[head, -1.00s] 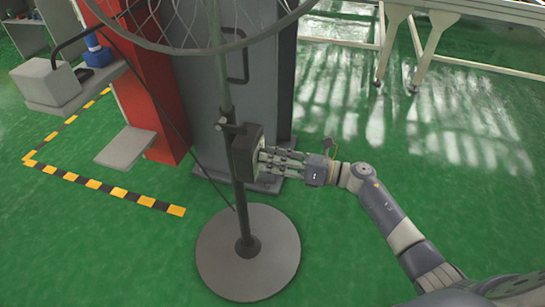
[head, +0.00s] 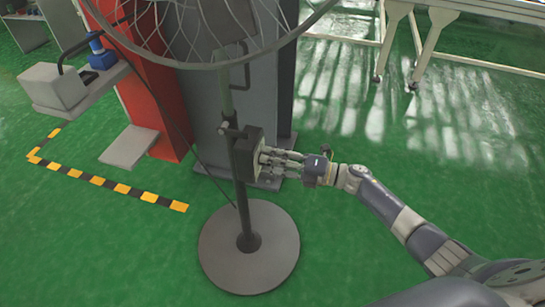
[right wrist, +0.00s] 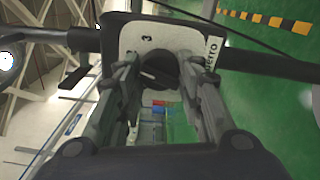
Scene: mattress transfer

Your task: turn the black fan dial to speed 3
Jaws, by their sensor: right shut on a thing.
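The black fan dial (right wrist: 160,70) sits on a pale panel (right wrist: 185,37) in the right wrist view. My right gripper (right wrist: 163,72) is shut on the dial, one finger on each side. In the head view, my right gripper (head: 268,157) reaches from the right to the dark control box (head: 249,150) on the fan's pole (head: 240,190). The dial is hidden there by the fingers. The dial's exact pointing is hard to read. My left gripper is not in view.
The fan's round base (head: 249,268) stands on green floor. The fan's wire cage (head: 215,40) hangs above the box. Behind are a grey cabinet (head: 210,105) and a red column (head: 150,90). Striped floor tape (head: 122,189) lies left.

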